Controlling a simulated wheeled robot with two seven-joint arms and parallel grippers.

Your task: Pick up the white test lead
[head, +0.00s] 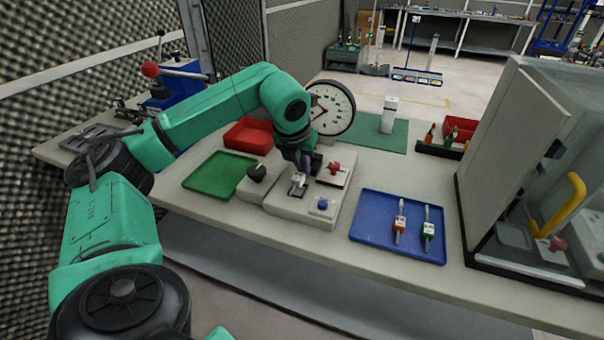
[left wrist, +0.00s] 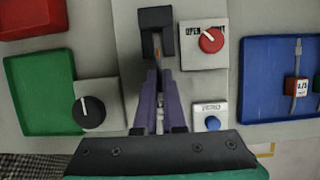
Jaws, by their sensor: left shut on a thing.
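The white test lead (head: 297,180) is at my left gripper (head: 299,187), over the pale fixture on the bench; only a small white part shows in the head view. In the left wrist view, the purple fingers of my left gripper (left wrist: 159,100) are closed together around a thin piece, mostly hidden between them. Its orange-brown tip (left wrist: 157,44) points to a dark block (left wrist: 156,18) on the fixture. I cannot tell whether the tip touches the block. My right gripper is not in view.
A red knob (head: 333,167), a blue button (head: 322,204) and a black knob (head: 257,172) surround the gripper. A blue tray (head: 375,232) holds orange and green leads. A green tray (head: 207,176), red tray (head: 240,138) and round dial (head: 340,104) are nearby. A cabinet (head: 505,150) stands right.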

